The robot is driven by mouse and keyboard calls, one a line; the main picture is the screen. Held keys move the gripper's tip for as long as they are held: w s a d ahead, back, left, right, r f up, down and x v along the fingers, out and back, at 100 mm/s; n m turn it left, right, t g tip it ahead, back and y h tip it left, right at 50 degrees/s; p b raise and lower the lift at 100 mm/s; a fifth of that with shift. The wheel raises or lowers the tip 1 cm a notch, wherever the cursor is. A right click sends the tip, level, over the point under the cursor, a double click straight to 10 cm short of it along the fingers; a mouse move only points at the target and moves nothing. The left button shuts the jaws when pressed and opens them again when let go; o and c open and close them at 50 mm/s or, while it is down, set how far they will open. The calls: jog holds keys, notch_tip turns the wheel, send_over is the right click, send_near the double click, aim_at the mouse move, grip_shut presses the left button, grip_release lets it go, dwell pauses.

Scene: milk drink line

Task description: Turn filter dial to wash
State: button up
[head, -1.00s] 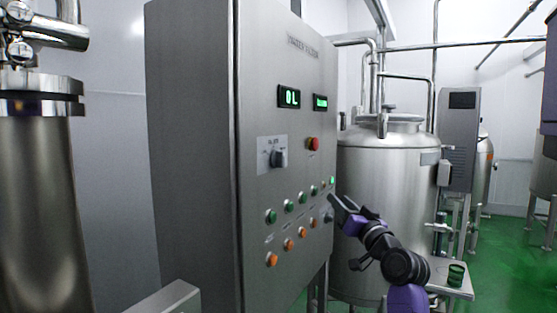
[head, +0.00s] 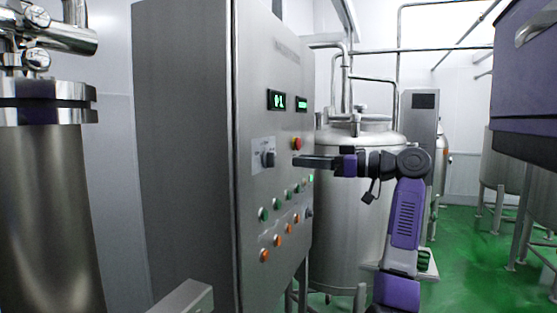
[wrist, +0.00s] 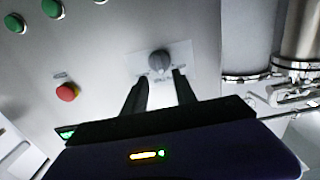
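The filter dial (head: 268,159) is a dark grey knob on a light square plate (head: 262,146) on the front of the steel control cabinet. In the wrist view the dial (wrist: 160,62) sits just beyond my fingertips, roughly in line with the gap between them. My gripper (head: 297,161) is in front of the panel, to the right of the dial in the head view. In the wrist view my gripper (wrist: 160,78) has its two dark fingers apart, with nothing between them. The dial's small plate lettering is too blurred to read.
A red button (head: 296,143) sits right of the dial; it also shows in the wrist view (wrist: 67,92). Green buttons (head: 277,202) and orange buttons (head: 278,241) line the panel below. Green displays (head: 276,100) are above. A steel tank (head: 355,215) stands behind my arm.

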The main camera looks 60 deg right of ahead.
aim_at(270, 160)
jog(key=w+p, duration=0.2)
jog(key=w, duration=0.5)
jog(key=shift+a, duration=0.25)
jog(key=shift+w, duration=0.1)
grip_shut()
